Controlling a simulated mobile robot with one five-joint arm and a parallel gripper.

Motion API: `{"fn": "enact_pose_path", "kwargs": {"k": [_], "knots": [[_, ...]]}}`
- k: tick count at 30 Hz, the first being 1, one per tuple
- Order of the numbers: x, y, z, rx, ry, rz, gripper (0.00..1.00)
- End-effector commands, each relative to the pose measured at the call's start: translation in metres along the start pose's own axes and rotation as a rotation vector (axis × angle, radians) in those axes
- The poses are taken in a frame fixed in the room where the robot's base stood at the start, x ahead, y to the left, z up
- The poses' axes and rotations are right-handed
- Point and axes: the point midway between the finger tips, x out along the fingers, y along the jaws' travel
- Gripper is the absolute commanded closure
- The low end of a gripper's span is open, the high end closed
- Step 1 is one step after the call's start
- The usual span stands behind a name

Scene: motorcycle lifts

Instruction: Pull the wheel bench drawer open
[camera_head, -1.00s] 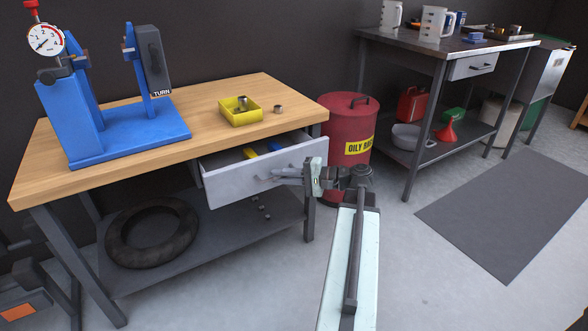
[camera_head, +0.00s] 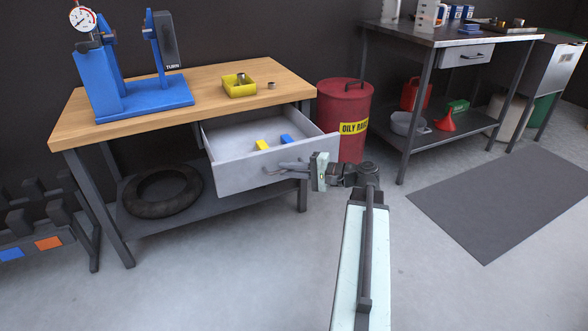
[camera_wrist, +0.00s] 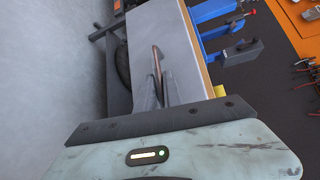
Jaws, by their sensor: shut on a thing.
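The wheel bench (camera_head: 185,105) has a wooden top and dark legs. Its grey drawer (camera_head: 238,178) is pulled well out, and a yellow block (camera_head: 262,145) and a blue block (camera_head: 286,139) lie inside. My gripper (camera_head: 283,167) is at the right part of the drawer front, shut on the drawer handle, which its fingers largely hide in the head view. In the wrist view my fingers (camera_wrist: 158,88) close around the reddish-brown handle (camera_wrist: 155,54) in front of the grey drawer front (camera_wrist: 178,55).
A blue wheel stand (camera_head: 140,100) and a yellow tray (camera_head: 238,87) stand on the bench. A tyre (camera_head: 150,205) lies on the lower shelf. A red oily-rags bin (camera_head: 343,100) stands close right of the drawer. The floor in front is clear, with a dark mat (camera_head: 500,200) at right.

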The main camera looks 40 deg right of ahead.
Motion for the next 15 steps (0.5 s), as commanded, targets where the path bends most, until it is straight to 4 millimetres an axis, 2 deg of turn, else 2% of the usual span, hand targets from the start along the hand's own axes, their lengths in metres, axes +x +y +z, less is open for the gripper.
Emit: {"fn": "enact_pose_path", "kwargs": {"k": [1,14,15], "knots": [[0.0024,0.0006,0.0044,0.0,-0.012,0.002,1.0],[-0.0014,0.0007,0.0018,0.0,-0.005,0.001,1.0],[-0.0017,0.0007,0.0016,0.001,-0.004,0.001,0.8]]}}
